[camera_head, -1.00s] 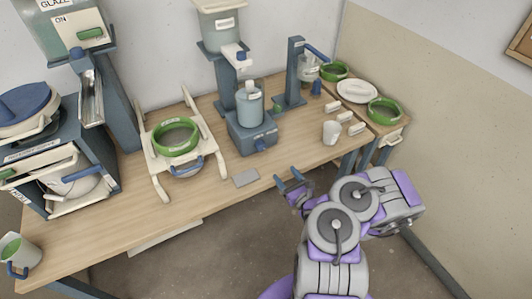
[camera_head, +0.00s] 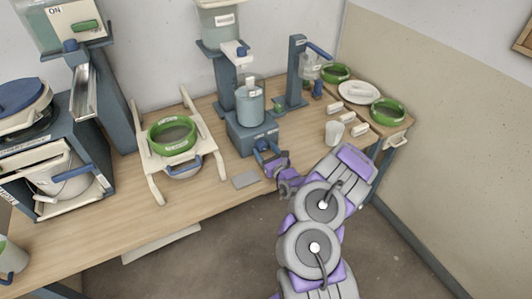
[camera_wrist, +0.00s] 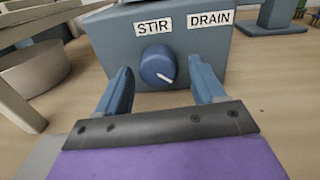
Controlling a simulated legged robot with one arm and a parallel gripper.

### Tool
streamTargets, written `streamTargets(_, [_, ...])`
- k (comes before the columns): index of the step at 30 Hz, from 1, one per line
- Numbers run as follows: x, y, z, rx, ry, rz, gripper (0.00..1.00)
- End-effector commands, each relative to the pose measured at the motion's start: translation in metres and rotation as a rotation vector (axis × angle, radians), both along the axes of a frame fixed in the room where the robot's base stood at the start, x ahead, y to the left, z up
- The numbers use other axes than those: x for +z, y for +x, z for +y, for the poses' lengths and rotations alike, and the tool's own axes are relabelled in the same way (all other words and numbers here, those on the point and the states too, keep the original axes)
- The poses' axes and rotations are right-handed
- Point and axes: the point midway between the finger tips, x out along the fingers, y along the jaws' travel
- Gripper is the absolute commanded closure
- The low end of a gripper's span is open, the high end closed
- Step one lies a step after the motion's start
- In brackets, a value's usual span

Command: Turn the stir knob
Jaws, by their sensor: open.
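The stir knob (camera_wrist: 157,67) is a round blue dial with a white pointer line aimed to the lower right in the wrist view. In the head view my gripper (camera_head: 266,152) is in front of the base (camera_head: 252,136), hiding the knob.
A light-blue container (camera_head: 250,104) stands on the base. A cream rack with a green ring (camera_head: 172,136) is to the left. A white cup (camera_head: 333,132) and several small white blocks are to the right. A grey plate (camera_head: 245,180) lies at the table's front edge.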

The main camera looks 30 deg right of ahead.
Motion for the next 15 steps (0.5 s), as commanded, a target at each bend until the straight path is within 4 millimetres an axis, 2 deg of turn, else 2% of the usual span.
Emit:
streamTargets(7, [-0.0002, 0.0005, -0.0022, 0.000, 0.003, 0.000, 0.31])
streamTargets(15, [-0.0004, 0.0004, -0.0024, 0.000, 0.003, 0.000, 0.57])
